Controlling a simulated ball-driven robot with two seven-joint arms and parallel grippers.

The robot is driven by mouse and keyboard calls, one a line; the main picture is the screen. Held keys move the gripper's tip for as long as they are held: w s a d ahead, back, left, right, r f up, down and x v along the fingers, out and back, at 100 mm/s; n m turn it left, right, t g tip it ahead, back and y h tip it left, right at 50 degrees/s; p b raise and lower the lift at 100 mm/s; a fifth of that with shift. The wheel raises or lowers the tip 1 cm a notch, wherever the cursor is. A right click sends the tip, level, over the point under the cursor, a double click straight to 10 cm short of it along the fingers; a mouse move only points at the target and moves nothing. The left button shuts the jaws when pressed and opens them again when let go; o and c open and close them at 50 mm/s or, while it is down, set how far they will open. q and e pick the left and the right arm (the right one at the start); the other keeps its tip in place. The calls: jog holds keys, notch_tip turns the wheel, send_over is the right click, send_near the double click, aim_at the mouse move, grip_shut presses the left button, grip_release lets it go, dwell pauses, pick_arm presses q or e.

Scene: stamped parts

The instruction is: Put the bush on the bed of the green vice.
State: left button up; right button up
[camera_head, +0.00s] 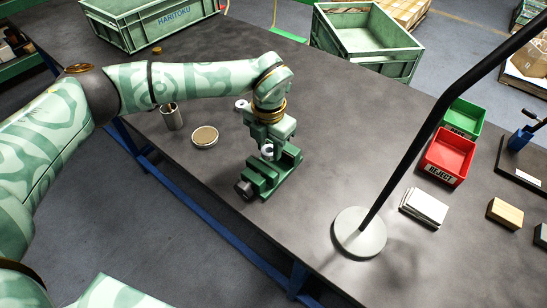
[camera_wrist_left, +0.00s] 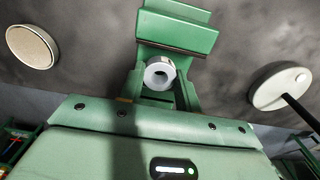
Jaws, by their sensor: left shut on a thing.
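The bush (camera_head: 267,151) is a small pale grey ring. In the left wrist view the bush (camera_wrist_left: 160,73) shows its dark bore, close in front of the green vice. The green vice (camera_head: 262,178) stands on the dark bench below my left gripper; its block (camera_wrist_left: 178,30) fills the top middle of the left wrist view. My left gripper (camera_head: 268,148) points down over the vice and is shut on the bush. Whether the bush touches the vice bed cannot be told, as the gripper and vice jaws hide its underside. My right gripper is not in view.
A metal cup (camera_head: 172,117) and a round tan-topped disc (camera_head: 204,136) stand left of the vice. A small grey part (camera_head: 241,104) lies behind. A lamp base (camera_head: 359,233), red reject bin (camera_head: 447,157) and green bin (camera_head: 464,118) are to the right.

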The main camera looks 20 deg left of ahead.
pick_arm(q)
jog(key=shift+d+f, duration=0.25)
jog(key=f, duration=0.2)
jog(key=f+b, duration=0.1)
jog(key=shift+d+f, duration=0.2)
jog(key=shift+f, duration=0.15)
jog(key=shift+r, duration=0.1)
jog(key=o, duration=1.1)
jog(key=shift+o, duration=0.2)
notch_tip(320, 180, up, 12)
jog(key=p, duration=0.3)
